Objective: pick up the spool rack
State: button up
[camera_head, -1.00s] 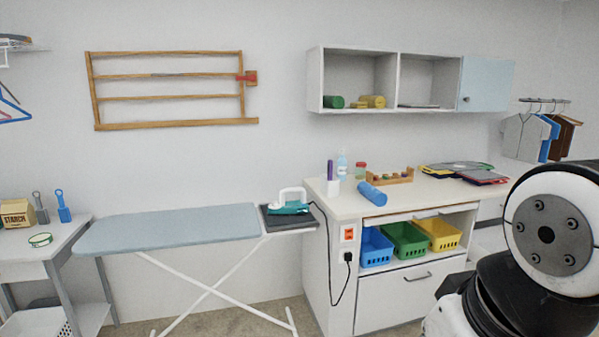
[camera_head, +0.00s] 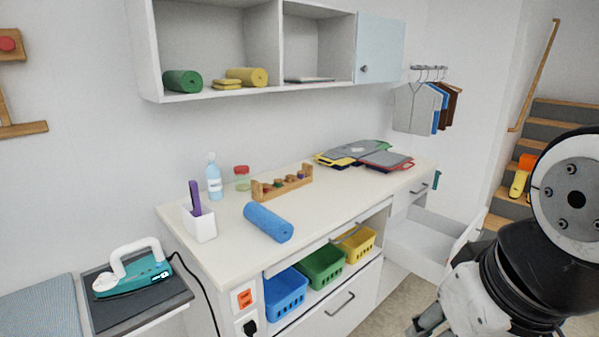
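The spool rack (camera_head: 283,183) is a small wooden rack with upright ends and several coloured spools in it. It stands on the white counter (camera_head: 345,198), toward the wall. A rolled blue cloth (camera_head: 268,221) lies in front of it and a red-lidded jar (camera_head: 242,177) stands to its left, behind. My arm shows at the lower right, well to the right of the counter. A grey part low beside it may belong to my gripper (camera_head: 428,320), but its fingers are not clear. Nothing visible touches the rack.
A white shelf unit (camera_head: 217,91) hangs above the counter. A spray bottle (camera_head: 213,178) and a white cup (camera_head: 199,221) stand at the left. Folded clothes (camera_head: 365,155) lie at the right. An open drawer (camera_head: 425,239) juts out on the right. An iron (camera_head: 131,273) rests at lower left.

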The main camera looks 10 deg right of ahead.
aim_at(256, 187)
jog(key=i+l+z, duration=0.25)
jog(key=i+z, duration=0.65)
jog(key=i+j+z, duration=0.1)
jog(key=i+z, duration=0.3)
jog(key=i, duration=0.15)
jog(key=i+l, duration=0.1)
jog(key=i, duration=0.55)
jog(key=i+l+u, duration=0.1)
jog(key=u, duration=1)
jog(key=i+u, duration=0.15)
jog(key=u, duration=0.3)
jog(key=i+l+u, duration=0.1)
jog(key=u, duration=0.35)
jog(key=i+l+u, duration=0.15)
jog(key=u, duration=0.35)
jog(key=i, duration=0.2)
